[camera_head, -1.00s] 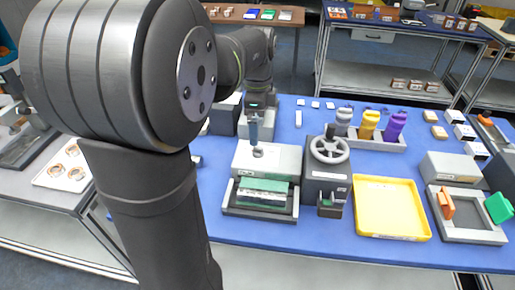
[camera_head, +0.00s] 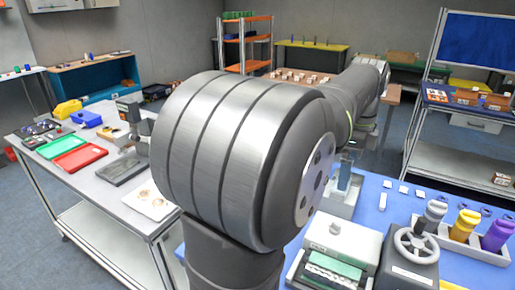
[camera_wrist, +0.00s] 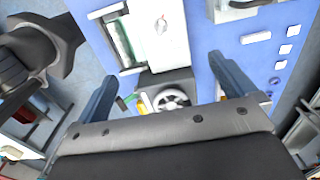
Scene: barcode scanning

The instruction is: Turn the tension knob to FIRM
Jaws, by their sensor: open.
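A pale machine (camera_head: 345,246) with a green strip in its front stands on the blue table. A small round knob (camera_head: 335,228) sits on its top; I take this as the tension knob. The wrist view shows the knob (camera_wrist: 161,25) with a small red mark, on the pale top. Its setting and any lettering are too small to read. My gripper (camera_wrist: 160,72) is open and empty, its two blue fingers wide apart, with the knob beyond them. In the head view a blue finger (camera_head: 345,174) shows behind the machine; my arm hides much of the rest.
A grey handwheel (camera_head: 416,244) stands on a dark block right of the machine. Grey, yellow and purple bottles (camera_head: 464,226) stand in a rack farther right. Small white pieces (camera_head: 403,189) lie on the blue table (camera_head: 372,205). A grey side table with trays is at left.

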